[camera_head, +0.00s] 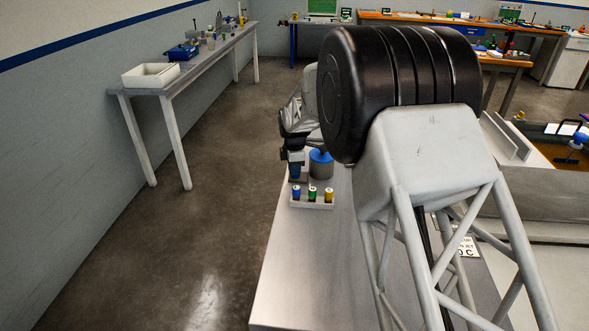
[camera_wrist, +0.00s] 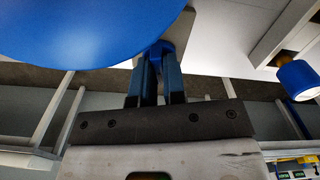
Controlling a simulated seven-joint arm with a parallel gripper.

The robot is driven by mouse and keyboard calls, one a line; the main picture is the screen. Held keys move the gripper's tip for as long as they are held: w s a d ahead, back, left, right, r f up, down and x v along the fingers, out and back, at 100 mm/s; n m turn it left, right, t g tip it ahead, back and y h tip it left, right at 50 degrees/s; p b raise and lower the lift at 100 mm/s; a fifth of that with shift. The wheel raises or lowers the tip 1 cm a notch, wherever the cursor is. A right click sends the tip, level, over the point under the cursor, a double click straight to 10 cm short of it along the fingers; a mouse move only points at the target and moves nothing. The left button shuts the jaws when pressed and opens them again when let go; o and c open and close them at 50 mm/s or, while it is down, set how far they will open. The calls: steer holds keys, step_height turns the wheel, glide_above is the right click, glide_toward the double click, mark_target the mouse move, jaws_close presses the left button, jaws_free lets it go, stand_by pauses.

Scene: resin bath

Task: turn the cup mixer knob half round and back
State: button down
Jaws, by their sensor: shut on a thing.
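The cup mixer seems to be the grey cylinder with a blue top (camera_head: 321,157) on the near bench in the head view. A large blue round surface (camera_wrist: 85,25) fills the upper left of the wrist view, likely that same top seen close. My gripper (camera_wrist: 157,62) points at a small blue knob (camera_wrist: 160,47) beside it, and its fingers are closed on the knob. Much of the knob is hidden between the fingers.
A pale rack (camera_head: 312,205) with blue, green and yellow pieces stands just in front of the gripper. A blue cylinder (camera_wrist: 297,78) shows at the wrist view's right. The near bench top (camera_head: 310,270) is clear toward the front. A side table holds a white tray (camera_head: 151,76).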

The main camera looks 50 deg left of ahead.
steer(key=c, duration=1.2)
jaws_free()
steer(key=shift+r, duration=3.9)
